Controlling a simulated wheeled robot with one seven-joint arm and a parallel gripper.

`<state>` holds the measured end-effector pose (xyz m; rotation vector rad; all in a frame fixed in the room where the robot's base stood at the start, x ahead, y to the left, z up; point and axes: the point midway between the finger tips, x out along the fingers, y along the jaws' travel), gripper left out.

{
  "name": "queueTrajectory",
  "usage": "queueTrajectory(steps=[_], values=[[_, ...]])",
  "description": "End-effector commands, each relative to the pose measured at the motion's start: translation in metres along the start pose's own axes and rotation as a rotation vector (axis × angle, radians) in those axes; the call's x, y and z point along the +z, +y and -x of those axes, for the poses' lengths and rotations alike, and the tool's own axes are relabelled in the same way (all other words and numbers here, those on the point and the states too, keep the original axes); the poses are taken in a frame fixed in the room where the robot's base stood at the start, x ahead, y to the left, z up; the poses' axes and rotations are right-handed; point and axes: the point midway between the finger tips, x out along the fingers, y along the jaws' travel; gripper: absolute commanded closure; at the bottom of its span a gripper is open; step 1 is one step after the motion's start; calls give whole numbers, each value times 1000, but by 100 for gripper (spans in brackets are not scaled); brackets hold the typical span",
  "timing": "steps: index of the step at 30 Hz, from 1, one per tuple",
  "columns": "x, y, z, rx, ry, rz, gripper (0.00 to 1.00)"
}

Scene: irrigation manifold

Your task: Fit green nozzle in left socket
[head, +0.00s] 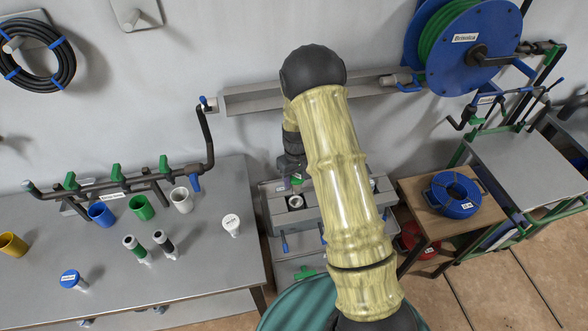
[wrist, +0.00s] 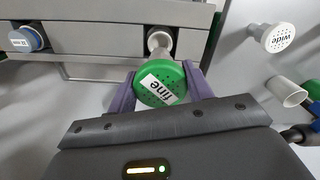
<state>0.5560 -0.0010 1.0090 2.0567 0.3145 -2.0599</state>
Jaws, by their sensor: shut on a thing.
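My gripper (wrist: 160,88) is shut on the green nozzle (wrist: 161,84), whose round face reads "fine", with a purple finger on either side. The nozzle's pale stem points away from the wrist camera, toward a light ring-shaped socket (wrist: 158,38) at the grey manifold's edge. In the head view my gripper (head: 293,178) is above the left socket (head: 295,202) of the grey manifold block (head: 275,220). That socket's ring shows, with a dark opening. Only a sliver of green shows by my fingers. My arm hides the middle of the block.
A white nozzle marked "wide" (head: 231,224) stands on the grey table (head: 205,270) to the left. Blue, green and white cups are behind it. A wooden side table (head: 420,205) stands at right.

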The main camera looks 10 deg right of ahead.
Motion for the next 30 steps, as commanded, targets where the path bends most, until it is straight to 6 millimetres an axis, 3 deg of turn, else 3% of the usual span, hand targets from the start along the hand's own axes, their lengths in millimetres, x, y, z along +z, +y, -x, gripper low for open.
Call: queueTrajectory(steps=[14,30], values=[[0,0,-4,0,0,0,72],[0,0,-38,0,1,0,72]])
